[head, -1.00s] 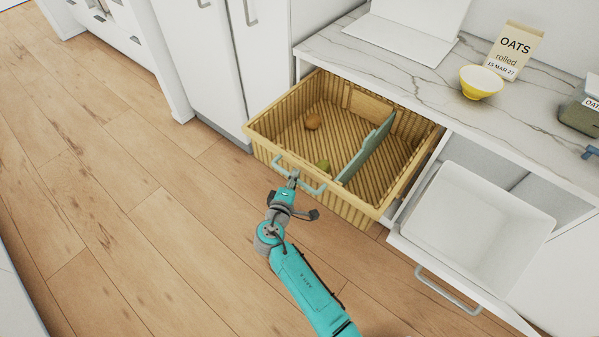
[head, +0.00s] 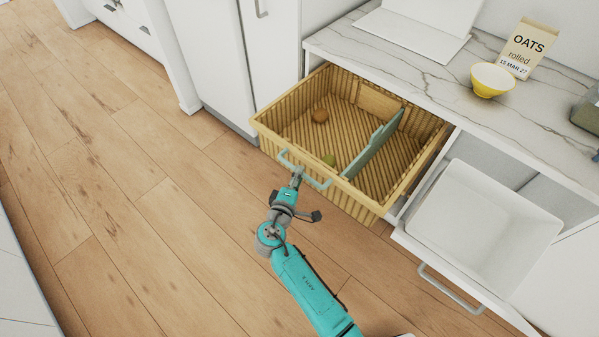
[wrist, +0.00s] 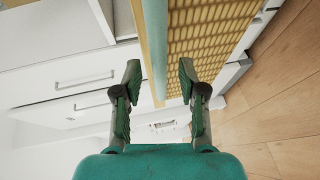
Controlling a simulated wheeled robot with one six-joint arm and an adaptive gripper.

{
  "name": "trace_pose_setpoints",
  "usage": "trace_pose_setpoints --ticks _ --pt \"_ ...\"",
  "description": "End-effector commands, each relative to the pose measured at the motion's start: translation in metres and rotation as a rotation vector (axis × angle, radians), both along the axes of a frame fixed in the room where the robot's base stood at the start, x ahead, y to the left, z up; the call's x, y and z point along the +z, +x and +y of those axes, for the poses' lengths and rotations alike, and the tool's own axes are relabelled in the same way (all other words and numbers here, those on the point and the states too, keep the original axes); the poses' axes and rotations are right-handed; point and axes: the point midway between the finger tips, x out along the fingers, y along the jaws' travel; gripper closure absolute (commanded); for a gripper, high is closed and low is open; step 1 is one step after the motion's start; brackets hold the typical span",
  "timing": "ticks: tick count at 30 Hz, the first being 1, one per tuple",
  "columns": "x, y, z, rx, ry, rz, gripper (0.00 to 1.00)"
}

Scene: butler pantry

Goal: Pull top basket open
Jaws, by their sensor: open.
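The top basket (head: 268,140) is a woven tan drawer, pulled well out from under the marble counter. My gripper (head: 298,173) is at the handle, in front of the basket. In the wrist view my gripper's two fingers (wrist: 158,78) are spread apart, with the handle bar (wrist: 155,40) running between them. Exact contact is hidden.
A white bin (head: 485,222) sits in an open pull-out at right, close to the basket. The counter (head: 430,82) bears a yellow bowl (head: 491,82) and an oats box (head: 527,47). Wooden floor (head: 130,200) is clear at left.

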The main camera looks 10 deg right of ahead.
Motion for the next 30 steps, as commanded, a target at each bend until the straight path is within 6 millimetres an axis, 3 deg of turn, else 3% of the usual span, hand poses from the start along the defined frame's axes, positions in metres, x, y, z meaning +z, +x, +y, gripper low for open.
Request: trace_pose_setpoints --ticks 9,15,30 --pt "0.011 -0.054 0.034 0.005 0.001 -0.001 0.59" --pt "0.016 -0.074 0.046 0.002 0.002 0.0 0.59" --pt "0.017 -0.08 0.049 0.0 0.001 -0.001 0.59"
